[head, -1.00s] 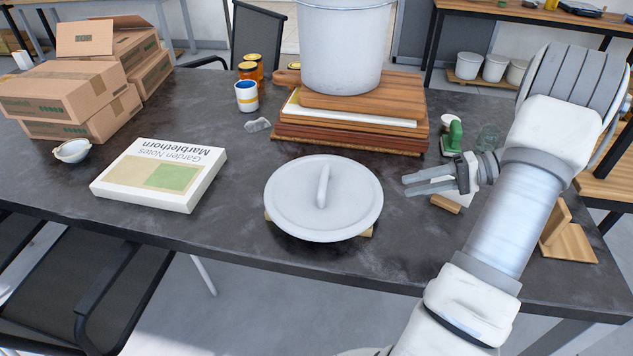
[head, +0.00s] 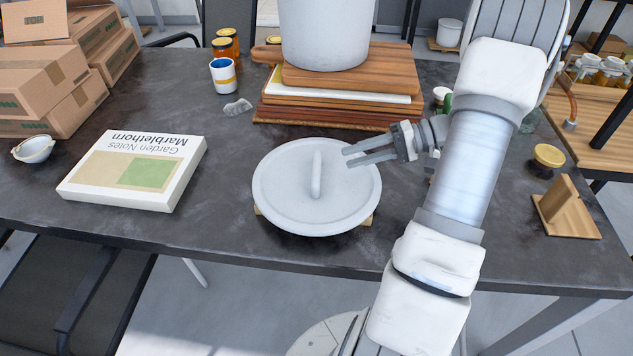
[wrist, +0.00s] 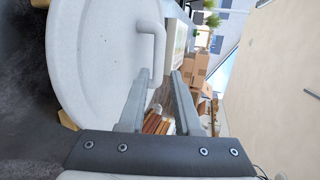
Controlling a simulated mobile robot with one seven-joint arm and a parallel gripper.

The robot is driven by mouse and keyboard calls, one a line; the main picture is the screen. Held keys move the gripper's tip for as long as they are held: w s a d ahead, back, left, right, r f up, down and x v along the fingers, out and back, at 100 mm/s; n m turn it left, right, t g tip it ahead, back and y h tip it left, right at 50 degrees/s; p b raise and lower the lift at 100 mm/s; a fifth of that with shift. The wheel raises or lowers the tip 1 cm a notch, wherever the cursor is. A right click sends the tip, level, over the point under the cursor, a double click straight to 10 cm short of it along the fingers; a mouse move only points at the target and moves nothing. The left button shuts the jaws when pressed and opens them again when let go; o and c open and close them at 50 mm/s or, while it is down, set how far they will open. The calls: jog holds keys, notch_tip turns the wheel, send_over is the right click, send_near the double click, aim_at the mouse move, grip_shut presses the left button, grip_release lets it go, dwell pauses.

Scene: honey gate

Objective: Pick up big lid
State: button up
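The big lid (head: 290,200) is a round, light grey disc with a raised bar handle (head: 317,174) across its middle. It rests on a wooden piece (head: 369,220) that shows at its edges, near the table's front edge. My gripper (head: 346,158) comes from the right, with its fingertips at the lid's upper right rim, short of the handle. The fingers are apart, with nothing between them. In the wrist view the lid (wrist: 90,60) fills the left side, and the handle (wrist: 152,45) shows beyond the open fingers (wrist: 162,82).
A large pot (head: 325,35) stands on stacked wooden boards (head: 400,85) behind the lid. A thick white book (head: 75,190) lies to the left. Jars, a cup (head: 223,82) and cardboard boxes (head: 30,90) are farther back.

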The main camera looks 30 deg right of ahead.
aim_at(317, 163)
jog(key=b+x, duration=0.1)
jog(key=x, duration=0.8)
jog(key=shift+w+a+f+b, duration=0.1)
jog(key=shift+w+b, duration=0.05)
jog(key=shift+b, duration=0.2)
grip_shut()
